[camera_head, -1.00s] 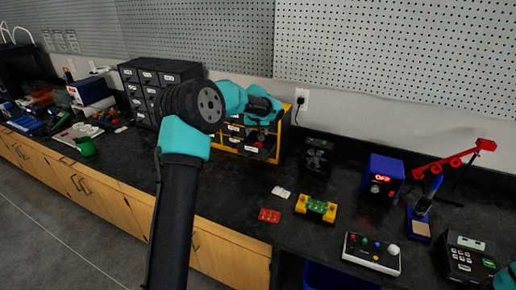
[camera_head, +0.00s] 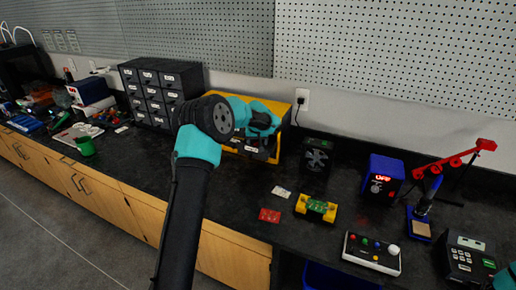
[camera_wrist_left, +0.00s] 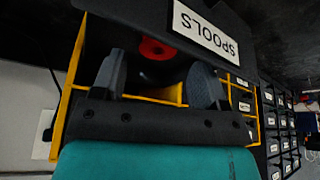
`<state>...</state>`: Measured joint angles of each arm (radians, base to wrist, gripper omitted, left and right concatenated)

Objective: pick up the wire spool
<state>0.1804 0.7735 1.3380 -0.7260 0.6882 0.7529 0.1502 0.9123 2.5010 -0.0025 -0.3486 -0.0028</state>
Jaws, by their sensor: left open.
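The wire spool (camera_wrist_left: 155,48) shows in the left wrist view as a red ring with a dark centre, inside an open drawer whose label reads SPOOLS (camera_wrist_left: 206,30). The drawer belongs to a yellow-framed cabinet (camera_head: 286,106). My left gripper (camera_wrist_left: 158,78) is open and empty, its two dark fingers pointing at the spool from either side, with the spool just beyond the tips. In the head view the left gripper (camera_head: 264,134) is at the cabinet's front and hides the spool.
A dark drawer cabinet (camera_head: 152,92) stands left of the yellow one. A black fan device (camera_head: 317,158) stands close on the right. The pegboard wall is behind.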

